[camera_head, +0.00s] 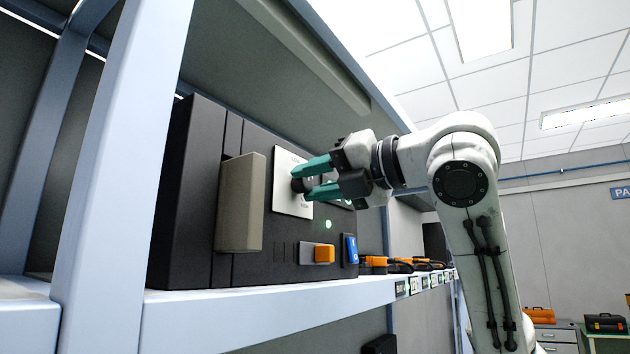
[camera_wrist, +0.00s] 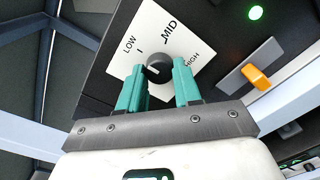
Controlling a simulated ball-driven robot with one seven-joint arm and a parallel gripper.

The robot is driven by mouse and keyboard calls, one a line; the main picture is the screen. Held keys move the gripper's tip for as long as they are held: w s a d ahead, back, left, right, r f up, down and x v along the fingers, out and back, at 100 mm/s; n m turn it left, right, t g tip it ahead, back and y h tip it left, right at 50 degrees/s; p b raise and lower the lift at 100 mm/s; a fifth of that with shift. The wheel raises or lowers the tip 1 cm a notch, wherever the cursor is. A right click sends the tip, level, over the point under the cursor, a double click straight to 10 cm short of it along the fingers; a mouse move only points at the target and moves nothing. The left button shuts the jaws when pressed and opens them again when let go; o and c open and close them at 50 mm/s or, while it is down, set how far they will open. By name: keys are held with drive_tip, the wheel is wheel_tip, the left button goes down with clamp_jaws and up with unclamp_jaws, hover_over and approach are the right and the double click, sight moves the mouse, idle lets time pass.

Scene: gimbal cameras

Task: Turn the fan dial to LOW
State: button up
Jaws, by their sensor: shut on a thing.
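The fan dial (camera_wrist: 158,68) is a round black knob on a white plate (camera_wrist: 190,48) marked LOW, MID and HIGH. In the wrist view LOW is at the plate's left, MID at the top and HIGH at the right. My gripper (camera_wrist: 159,74) has its two teal fingers on either side of the knob, shut on it. In the head view my gripper (camera_head: 303,183) reaches in from the right to the plate (camera_head: 291,200). The fingers partly hide the knob, and I cannot tell clearly which label its pointer faces.
The dark panel (camera_head: 180,215) stands on a pale shelf (camera_head: 250,312). It carries a beige block (camera_head: 240,205), an orange switch (camera_head: 324,254) and a lit green lamp (camera_head: 328,224) below the plate. A blue-grey post (camera_head: 125,150) stands at left. Orange-and-black items (camera_head: 400,265) lie further along.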

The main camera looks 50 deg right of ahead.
drive_tip(key=shift+f, duration=0.2)
drive_tip(key=o, duration=1)
drive_tip(key=shift+r, duration=0.15)
drive_tip(key=shift+o, duration=0.2)
drive_tip(key=s+b, duration=0.3)
drive_tip(key=s, duration=0.7)
drive_tip(key=shift+s, duration=0.4)
